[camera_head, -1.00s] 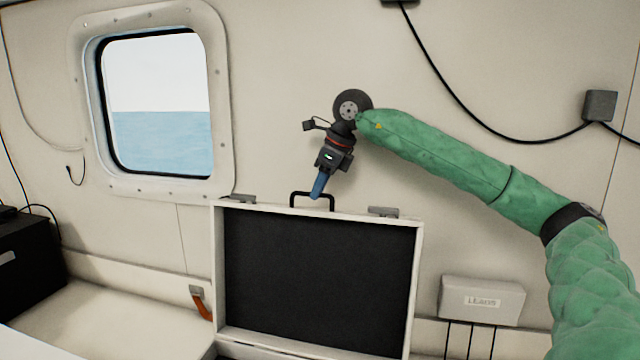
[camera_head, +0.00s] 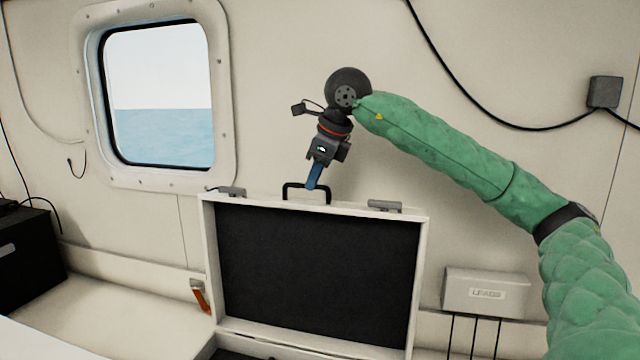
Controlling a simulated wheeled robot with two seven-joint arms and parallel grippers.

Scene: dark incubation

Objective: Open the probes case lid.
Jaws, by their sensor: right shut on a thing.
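The probes case lid (camera_head: 424,260) stands raised, with its dark inner lining facing me, a pale frame, two latches and a black handle (camera_head: 328,190) on its top edge. Only a strip of the case's lower part (camera_head: 240,354) shows at the bottom of the view. My right gripper (camera_head: 312,184) reaches down from the green-sleeved arm, and its blue fingers are shut on the handle at the lid's top edge. My left gripper is not in view.
A window (camera_head: 160,95) is in the wall at the left. A white box marked LEADS (camera_head: 486,293) is at the right, with cables below it. A black box (camera_head: 30,255) stands at the far left. A pale bench surface (camera_head: 130,310) lies left of the case.

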